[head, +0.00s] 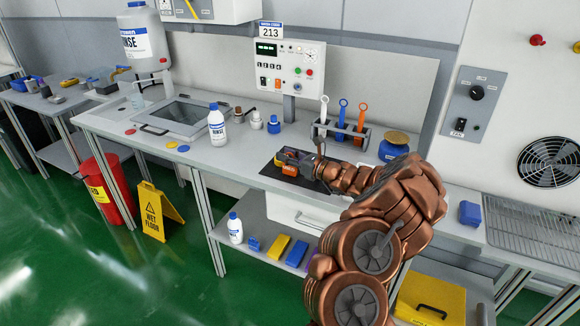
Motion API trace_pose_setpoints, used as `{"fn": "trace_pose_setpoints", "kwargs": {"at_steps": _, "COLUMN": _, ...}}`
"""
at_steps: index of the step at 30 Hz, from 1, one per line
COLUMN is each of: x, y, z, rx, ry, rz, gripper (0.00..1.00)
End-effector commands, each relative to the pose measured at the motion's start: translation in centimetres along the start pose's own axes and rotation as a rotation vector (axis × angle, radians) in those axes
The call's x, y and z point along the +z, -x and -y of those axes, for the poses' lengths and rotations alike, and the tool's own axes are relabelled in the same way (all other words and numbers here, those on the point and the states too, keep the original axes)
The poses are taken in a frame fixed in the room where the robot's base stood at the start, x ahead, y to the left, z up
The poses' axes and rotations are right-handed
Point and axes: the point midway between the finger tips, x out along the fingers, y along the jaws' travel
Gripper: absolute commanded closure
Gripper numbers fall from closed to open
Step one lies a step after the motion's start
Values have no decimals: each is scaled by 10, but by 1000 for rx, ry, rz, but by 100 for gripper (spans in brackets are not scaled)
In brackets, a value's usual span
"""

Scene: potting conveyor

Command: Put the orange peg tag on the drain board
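The orange peg tag (362,118) stands upright in a dark rack (325,131) on the bench, at the right end of a row with a white tag (323,111) and a blue tag (342,113). The drain board (535,240) is a ribbed metal surface at the far right. My gripper (287,162) is low over a black mat (270,172), left of and in front of the rack, apart from the orange tag. An orange patch shows at my gripper; I cannot tell whether it is a separate object. The finger opening is too small to read.
A blue jar (393,150) with a brown lid stands right of the rack. A blue block (470,213) lies left of the drain board. A white rinse bottle (216,128) and a sink (185,116) are to the left. The drain board's visible surface is clear.

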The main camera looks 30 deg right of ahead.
Motion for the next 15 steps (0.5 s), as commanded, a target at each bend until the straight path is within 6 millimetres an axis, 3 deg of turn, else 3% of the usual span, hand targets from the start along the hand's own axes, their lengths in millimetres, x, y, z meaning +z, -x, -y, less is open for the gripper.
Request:
{"fn": "trace_pose_setpoints", "kwargs": {"at_steps": 4, "x": 0, "y": 0, "z": 0, "rx": 0, "ry": 0, "rz": 0, "gripper": 66}}
{"fn": "trace_pose_setpoints", "kwargs": {"at_steps": 13, "x": 0, "y": 0, "z": 0, "rx": 0, "ry": 1, "rz": 0, "gripper": 97}}
{"fn": "trace_pose_setpoints", "kwargs": {"at_steps": 15, "x": 0, "y": 0, "z": 0, "rx": 0, "ry": 1, "rz": 0, "gripper": 100}}
